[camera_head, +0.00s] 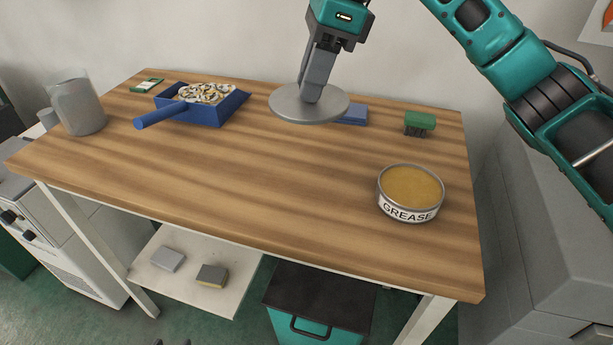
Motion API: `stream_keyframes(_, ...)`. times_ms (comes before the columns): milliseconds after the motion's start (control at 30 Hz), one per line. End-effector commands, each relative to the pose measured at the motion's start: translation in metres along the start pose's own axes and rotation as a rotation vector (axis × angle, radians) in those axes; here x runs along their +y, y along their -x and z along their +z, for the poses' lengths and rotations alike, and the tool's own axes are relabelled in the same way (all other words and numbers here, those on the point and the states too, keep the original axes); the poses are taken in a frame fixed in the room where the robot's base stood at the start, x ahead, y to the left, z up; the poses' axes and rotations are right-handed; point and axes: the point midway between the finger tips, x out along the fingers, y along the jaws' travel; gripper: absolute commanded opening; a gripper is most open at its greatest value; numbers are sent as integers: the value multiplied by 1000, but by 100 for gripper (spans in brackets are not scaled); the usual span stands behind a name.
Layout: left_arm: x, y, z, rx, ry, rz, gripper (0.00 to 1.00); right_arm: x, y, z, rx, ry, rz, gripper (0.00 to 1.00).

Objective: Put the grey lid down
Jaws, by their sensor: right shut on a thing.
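The grey lid (283,104) is a flat round disc with an upright piece at its middle. My right gripper (314,92) points down and is shut on the lid at its middle. The lid looks level, over the back middle of the wooden table; I cannot tell how far it is above the top. A round open tin marked GREASE (410,190), filled with yellow-brown grease, stands on the table at the right front. My left gripper is not in view.
A blue dustpan (222,112) with shavings and a grey jug (77,105) stand at the left. A green brush (419,123) and a blue flat block (354,115) are at the back right. The table's middle and front are clear.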

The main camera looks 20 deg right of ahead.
Motion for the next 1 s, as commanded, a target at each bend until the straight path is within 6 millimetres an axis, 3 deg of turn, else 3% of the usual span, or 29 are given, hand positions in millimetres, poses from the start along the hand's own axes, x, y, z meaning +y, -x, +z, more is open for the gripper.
stream_keyframes(100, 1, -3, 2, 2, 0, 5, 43, 1, -36, -12, 2, -1, 5, 0)
stream_keyframes(400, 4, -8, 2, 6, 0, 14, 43, 1, -103, -32, 1, 0, 3, 0)
stream_keyframes(1000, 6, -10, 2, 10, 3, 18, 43, 0, -158, -49, -1, 1, 0, 0)
